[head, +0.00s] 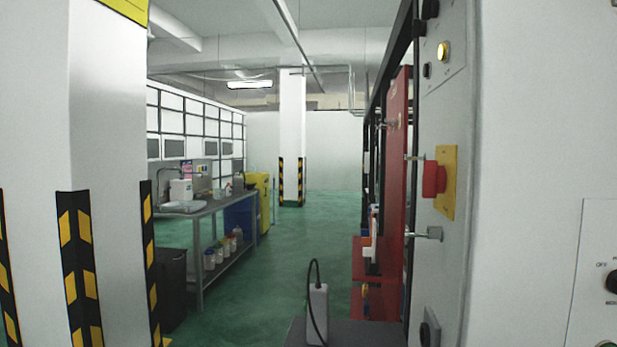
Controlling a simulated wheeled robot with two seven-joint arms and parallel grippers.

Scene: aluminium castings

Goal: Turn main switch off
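A red switch handle (431,180) sticks out from a yellow plate (447,182) on the side of a light grey cabinet (458,110) at the right. It looks like the main switch. I see it from the side, so its on or off position cannot be read. A black rotary knob (611,281) with an "OFF" mark shows at the far right edge, partly cut off. Neither of my grippers is in view.
A lit yellow lamp (443,51) sits above the switch. Red panels (395,175) stand behind the cabinet. A pale box (317,308) with a black cable is at bottom centre. A striped pillar (108,150) and workbench (205,208) are left. Green floor is open between.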

